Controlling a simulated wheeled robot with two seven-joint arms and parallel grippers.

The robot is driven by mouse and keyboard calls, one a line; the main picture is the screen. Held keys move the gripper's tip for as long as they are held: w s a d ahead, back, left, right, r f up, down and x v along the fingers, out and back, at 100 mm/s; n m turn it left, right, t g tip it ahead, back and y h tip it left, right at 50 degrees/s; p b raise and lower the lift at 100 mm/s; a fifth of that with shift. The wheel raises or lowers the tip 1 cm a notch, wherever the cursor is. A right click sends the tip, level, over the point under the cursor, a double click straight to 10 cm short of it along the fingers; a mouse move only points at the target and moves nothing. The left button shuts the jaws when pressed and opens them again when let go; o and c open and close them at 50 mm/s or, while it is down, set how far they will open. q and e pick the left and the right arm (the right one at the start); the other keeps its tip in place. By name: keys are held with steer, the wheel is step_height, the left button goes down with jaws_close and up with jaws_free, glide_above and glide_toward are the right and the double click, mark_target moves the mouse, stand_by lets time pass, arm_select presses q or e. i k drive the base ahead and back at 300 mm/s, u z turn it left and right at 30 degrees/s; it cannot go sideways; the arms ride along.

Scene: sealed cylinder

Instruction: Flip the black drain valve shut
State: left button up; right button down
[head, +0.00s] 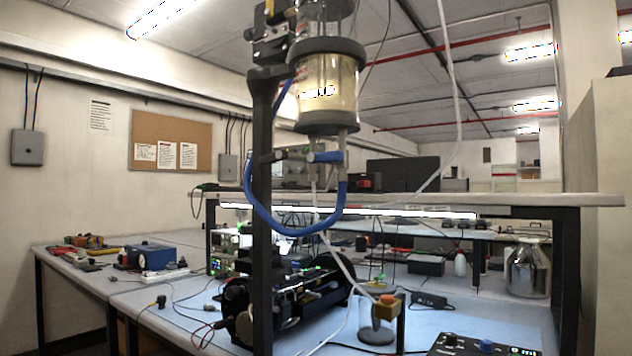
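The sealed cylinder (328,85) is clear, with dark collars and pale cloudy contents, and hangs upright on a dark post (262,215). Two valve fittings sit under it. Neither of my grippers is in view.
A blue hose (262,222) loops below the valves. A clear tube runs down towards a beaker (376,322) on the blue bench. A black machine (285,300) stands beside the post's foot. A shelf edge (480,199) crosses behind. A glass bottle (528,268) stands right.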

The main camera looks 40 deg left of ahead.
mark_target(282, 155)
steer(key=z, duration=0.4)
steer(key=i, duration=0.55)
steer(key=u, duration=1.95)
